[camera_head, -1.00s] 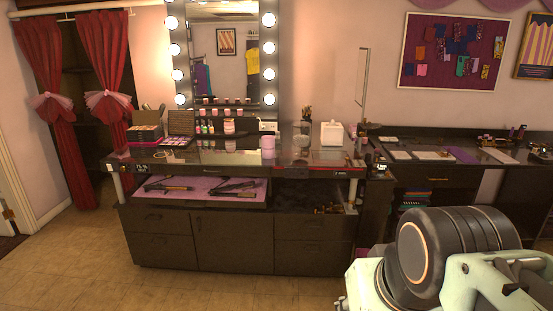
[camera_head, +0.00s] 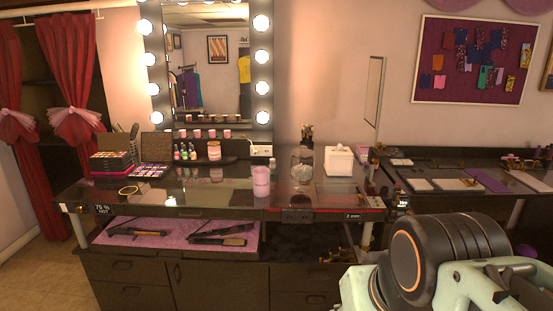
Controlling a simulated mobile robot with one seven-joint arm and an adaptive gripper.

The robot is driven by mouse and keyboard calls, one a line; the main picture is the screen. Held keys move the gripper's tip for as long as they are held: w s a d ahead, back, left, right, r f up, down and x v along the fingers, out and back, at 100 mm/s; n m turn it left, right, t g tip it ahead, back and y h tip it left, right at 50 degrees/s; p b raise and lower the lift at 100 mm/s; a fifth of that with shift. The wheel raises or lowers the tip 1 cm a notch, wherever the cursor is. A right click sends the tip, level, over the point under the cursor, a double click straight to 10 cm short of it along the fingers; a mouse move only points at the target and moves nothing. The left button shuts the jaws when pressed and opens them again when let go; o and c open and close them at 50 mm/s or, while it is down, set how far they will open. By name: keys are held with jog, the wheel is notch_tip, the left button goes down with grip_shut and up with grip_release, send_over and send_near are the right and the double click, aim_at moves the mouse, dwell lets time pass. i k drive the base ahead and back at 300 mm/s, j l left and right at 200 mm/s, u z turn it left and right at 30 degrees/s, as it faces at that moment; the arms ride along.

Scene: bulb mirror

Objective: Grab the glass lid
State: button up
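A clear glass jar (camera_head: 302,162) stands upright on the vanity counter, right of the mirror's lower corner. Its rounded top looks like a glass lid, but lid and jar are too small and see-through to tell apart clearly. The jar stands between a pink cup and a white tissue box. Part of my arm fills the lower right corner of the view. My gripper's fingers do not show, and the arm is well short of the jar.
The pink cup (camera_head: 261,181) stands left of and nearer than the jar. The tissue box (camera_head: 339,162) is close on its right. A bulb-lit mirror (camera_head: 206,80) rises behind. The dark counter (camera_head: 205,197) is mostly clear in front. An open shelf below holds styling irons (camera_head: 220,233).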

aim_at(302, 152)
jog(key=i, duration=1.2)
